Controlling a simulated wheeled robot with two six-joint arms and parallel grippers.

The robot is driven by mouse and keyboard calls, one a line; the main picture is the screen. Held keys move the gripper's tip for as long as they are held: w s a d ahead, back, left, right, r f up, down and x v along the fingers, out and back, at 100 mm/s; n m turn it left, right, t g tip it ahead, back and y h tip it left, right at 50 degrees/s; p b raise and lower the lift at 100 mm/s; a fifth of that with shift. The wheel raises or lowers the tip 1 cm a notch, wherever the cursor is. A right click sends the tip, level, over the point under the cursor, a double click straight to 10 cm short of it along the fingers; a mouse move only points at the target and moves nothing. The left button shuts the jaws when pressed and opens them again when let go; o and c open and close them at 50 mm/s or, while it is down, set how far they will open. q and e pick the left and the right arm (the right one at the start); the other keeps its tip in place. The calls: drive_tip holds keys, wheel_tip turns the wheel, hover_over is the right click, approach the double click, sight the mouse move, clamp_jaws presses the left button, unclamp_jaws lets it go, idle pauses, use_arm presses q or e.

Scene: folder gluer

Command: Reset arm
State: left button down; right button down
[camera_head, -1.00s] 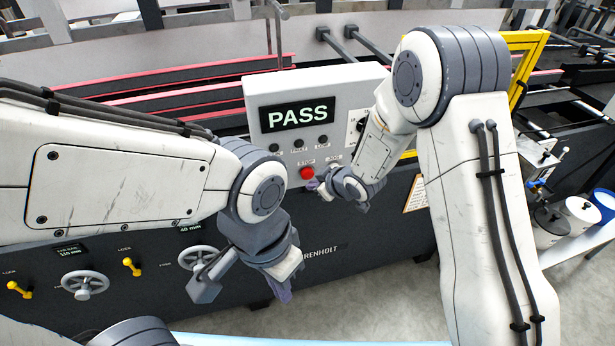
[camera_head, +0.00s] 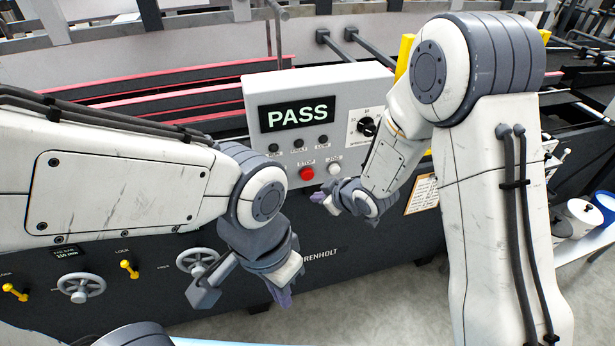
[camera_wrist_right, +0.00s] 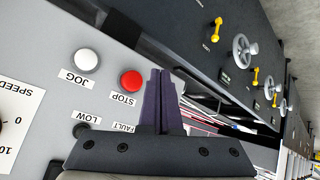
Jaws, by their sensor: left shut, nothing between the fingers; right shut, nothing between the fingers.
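My right gripper (camera_head: 322,198) is in front of the lower edge of the control panel (camera_head: 257,92), below the red STOP button (camera_head: 306,173) and the white JOG button (camera_head: 334,168). In the right wrist view its two dark fingers (camera_wrist_right: 160,84) are shut together and empty, beside the STOP button (camera_wrist_right: 131,81) in the picture. I see no contact with a button. My left gripper (camera_head: 285,297) is shut and empty, pointing down in front of the machine's dark lower front. The panel screen (camera_head: 297,114) reads PASS.
Handwheels (camera_head: 81,287) and yellow lock levers (camera_head: 129,268) sit on the dark front at left. A speed knob (camera_head: 367,127) is on the panel near my right arm. White and blue containers (camera_head: 578,219) stand at far right. Bare floor (camera_head: 385,295) shows below.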

drive_tip(key=s+d+r+m+g+h, duration=0.1)
drive_tip(key=s+r, duration=0.3)
drive_tip(key=s, duration=0.6)
drive_tip(key=s+d+r+m+g+h, duration=0.1)
drive_tip(key=s+r+g+h, duration=0.1)
drive_tip(key=s, duration=0.8)
drive_tip(key=s+d+r+m+g+h, duration=0.1)
drive_tip(key=s+r+g, duration=0.3)
drive_tip(key=s, duration=0.6)
drive_tip(key=shift+s+d+r+m+g+h, duration=0.15)
drive_tip(key=shift+d+r+m+g+h, duration=0.25)
drive_tip(key=shift+r, duration=0.4)
